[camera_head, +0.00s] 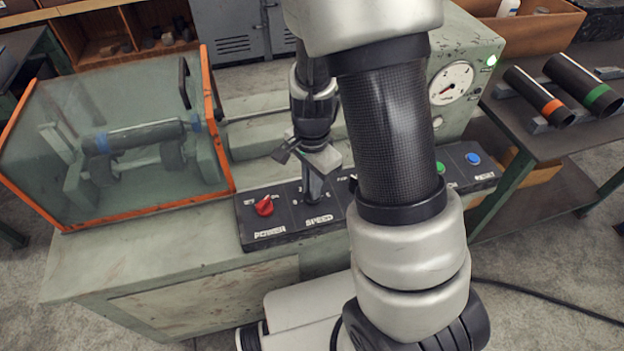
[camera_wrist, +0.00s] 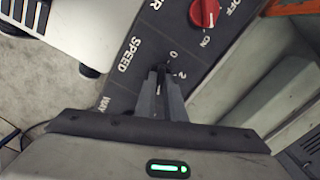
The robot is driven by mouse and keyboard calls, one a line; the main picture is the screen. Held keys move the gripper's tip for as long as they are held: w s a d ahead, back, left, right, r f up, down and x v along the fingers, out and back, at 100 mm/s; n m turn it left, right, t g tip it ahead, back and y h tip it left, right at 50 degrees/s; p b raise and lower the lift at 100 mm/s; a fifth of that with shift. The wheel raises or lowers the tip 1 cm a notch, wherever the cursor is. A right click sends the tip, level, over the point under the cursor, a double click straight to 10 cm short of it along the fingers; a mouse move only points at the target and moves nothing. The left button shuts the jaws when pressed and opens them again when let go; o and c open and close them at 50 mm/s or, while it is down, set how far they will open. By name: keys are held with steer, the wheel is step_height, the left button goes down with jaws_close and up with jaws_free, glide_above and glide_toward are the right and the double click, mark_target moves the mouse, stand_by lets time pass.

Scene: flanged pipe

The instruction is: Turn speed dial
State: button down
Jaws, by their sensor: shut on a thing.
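The dark control panel (camera_head: 278,228) lies along the front of the green machine, and it also shows in the wrist view (camera_wrist: 130,82). Its section marked SPEED sits right of the red power knob (camera_head: 264,206). My gripper (camera_head: 313,196) points down at the SPEED section. In the wrist view my gripper's fingers (camera_wrist: 161,72) are close together over the spot between the SPEED label and the marks 0 and 2. They are shut on the speed dial, which the fingers hide almost wholly. The red knob (camera_wrist: 204,12) stands clear of the fingers, near the OFF and ON marks.
A clear guard with an orange frame (camera_head: 219,130) stands left of the panel with a pipe inside. Green (camera_head: 440,167) and blue (camera_head: 473,159) buttons sit at the panel's right. A round gauge (camera_head: 451,83) is behind them. Pipes (camera_head: 540,95) lie on a side table.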

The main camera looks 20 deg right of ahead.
steer(key=m+p, duration=0.2)
steer(key=m, duration=0.2)
steer(key=shift+w+r+m+p, duration=0.1)
steer(key=shift+m+p, duration=0.2)
steer(key=shift+p, duration=0.1)
stand_by(0.4)
steer(key=c, duration=1.8)
jaws_free()
steer(key=shift+c, duration=0.2)
step_height(320, 180, up, 17)
steer(key=p, duration=0.4)
steer(key=shift+r, duration=0.2)
